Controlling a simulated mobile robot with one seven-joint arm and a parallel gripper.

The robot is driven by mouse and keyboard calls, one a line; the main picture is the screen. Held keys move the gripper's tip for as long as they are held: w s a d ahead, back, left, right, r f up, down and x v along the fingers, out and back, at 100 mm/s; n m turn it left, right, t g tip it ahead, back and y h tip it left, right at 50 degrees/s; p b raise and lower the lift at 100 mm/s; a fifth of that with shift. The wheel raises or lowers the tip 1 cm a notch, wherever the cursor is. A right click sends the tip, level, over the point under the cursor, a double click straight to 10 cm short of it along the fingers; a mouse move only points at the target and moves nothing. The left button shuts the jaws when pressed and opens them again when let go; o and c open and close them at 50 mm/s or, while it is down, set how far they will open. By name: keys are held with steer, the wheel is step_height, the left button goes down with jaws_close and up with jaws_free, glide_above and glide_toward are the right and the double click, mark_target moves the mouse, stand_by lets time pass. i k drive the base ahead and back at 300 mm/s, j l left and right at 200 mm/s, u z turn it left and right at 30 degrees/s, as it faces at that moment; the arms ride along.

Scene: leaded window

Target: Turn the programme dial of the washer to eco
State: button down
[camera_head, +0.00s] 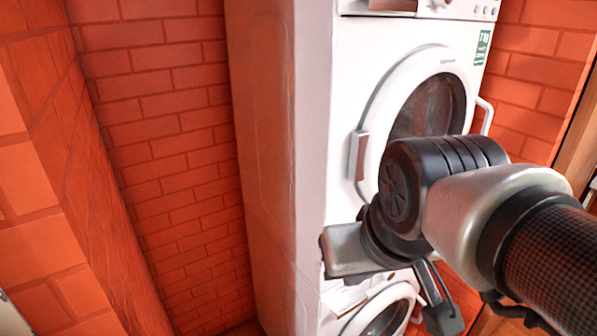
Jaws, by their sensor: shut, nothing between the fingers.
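Two white front-loading machines stand stacked. The upper machine (345,95) has a round glass door (432,105), which is shut. The edge of a round knob (441,3) shows on its panel at the top of the picture, with small buttons to its right. The lower machine (309,305) shows only part of its door ring and a bit of its front panel (342,300). My arm and hand hide most of that panel, and no dial shows on it. My gripper (441,312) points down in front of the lower machine. It is shut and empty. No dial markings can be read.
Orange brick walls (170,130) stand to the left and behind the machines. A door handle (486,116) sticks out at the upper door's right side. A wooden edge (575,125) is at the far right. Floor on the left is barely visible.

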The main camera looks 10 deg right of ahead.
mark_target(387, 276)
steer(key=z, duration=0.85)
steer(key=i+l+u, duration=0.15)
steer(key=i+l, duration=0.1)
